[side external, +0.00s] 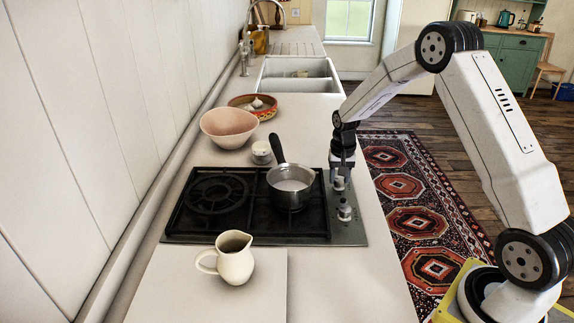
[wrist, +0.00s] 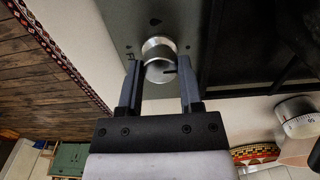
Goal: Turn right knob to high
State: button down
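The hob (side external: 251,230) has two silver knobs on its right-hand metal strip. My gripper (side external: 342,172) points down over the far knob (side external: 338,184), on the sink side, and partly hides it. The near knob (side external: 345,211) stands clear of my gripper. In the wrist view, my gripper (wrist: 158,72) is open, with one finger on each side of a silver knob (wrist: 160,72). A small gap shows between each finger and the knob, so no grip shows. The knob has a dark pointer line towards its right side. Small printed marks surround it on the panel.
A steel saucepan (side external: 290,191) with a black handle sits on the right burner, near the knobs. A cream jug (side external: 235,260), pink bowl (side external: 229,128), small white timer (side external: 261,152) and patterned dish (side external: 253,106) stand around the hob.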

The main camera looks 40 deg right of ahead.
jog(key=shift+n, duration=0.3)
jog(key=n, duration=0.7)
jog(key=shift+n, duration=0.4)
jog(key=n, duration=0.8)
jog(key=shift+n, duration=0.4)
jog(key=shift+c, duration=1.3)
grip_release()
